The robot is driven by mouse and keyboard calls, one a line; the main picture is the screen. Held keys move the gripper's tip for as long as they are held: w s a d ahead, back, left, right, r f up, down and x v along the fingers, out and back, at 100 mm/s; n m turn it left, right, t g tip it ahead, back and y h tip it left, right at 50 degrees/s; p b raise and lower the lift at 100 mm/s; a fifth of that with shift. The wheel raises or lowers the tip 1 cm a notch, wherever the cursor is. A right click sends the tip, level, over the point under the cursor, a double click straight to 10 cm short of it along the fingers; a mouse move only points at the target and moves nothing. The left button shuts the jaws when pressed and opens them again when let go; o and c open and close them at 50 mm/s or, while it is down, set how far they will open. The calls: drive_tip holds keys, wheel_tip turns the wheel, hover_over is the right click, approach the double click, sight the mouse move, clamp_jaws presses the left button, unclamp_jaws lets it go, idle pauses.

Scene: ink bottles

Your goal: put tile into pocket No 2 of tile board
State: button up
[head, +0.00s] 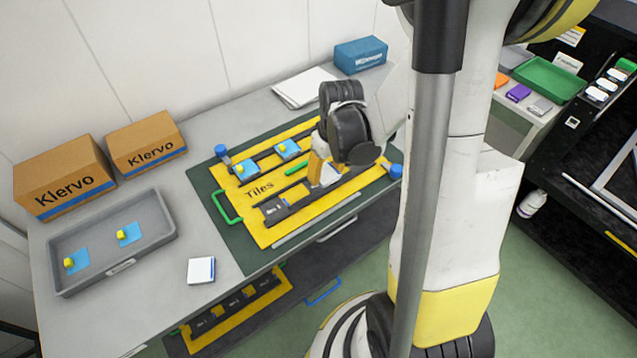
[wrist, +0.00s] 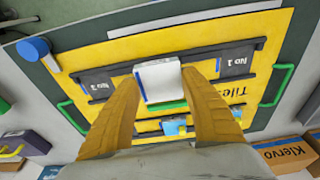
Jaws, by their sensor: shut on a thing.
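My gripper (head: 325,168) is shut on a white tile with a blue edge (wrist: 160,82), its yellow fingers on either side of it. The tile also shows under the gripper in the head view (head: 330,176). It is over the front row of the yellow tile board (head: 262,228), between the No 1 pocket (wrist: 238,62) and the No 2 pocket (wrist: 97,86). Its height above the board is hard to tell. The No 1 pocket also shows left of the gripper in the head view (head: 277,209). A similar white and blue tile (head: 201,270) lies on the table.
Blue pieces with yellow knobs (head: 287,149) sit on the board's back row. A grey tray (head: 115,263) holds more. Green handles (head: 222,208) and blue posts (head: 396,171) edge the board. Klervo boxes (head: 62,175) stand at the left. Another yellow board (head: 235,312) lies lower down.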

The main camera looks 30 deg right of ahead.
drive_tip(key=w+f, duration=0.1)
drive_tip(key=w+a, duration=0.1)
drive_tip(key=shift+w+f+b, duration=0.3)
drive_tip(key=shift+w+f, duration=0.1)
drive_tip(key=shift+d+f+b, duration=0.1)
drive_tip(key=shift+f+b, duration=0.75)
drive_tip(key=shift+f, duration=1.05)
drive_tip(key=shift+f, duration=0.2)
drive_tip(key=o, duration=1.1)
drive_tip(key=shift+o, duration=0.4)
drive_tip(key=shift+r, duration=0.1)
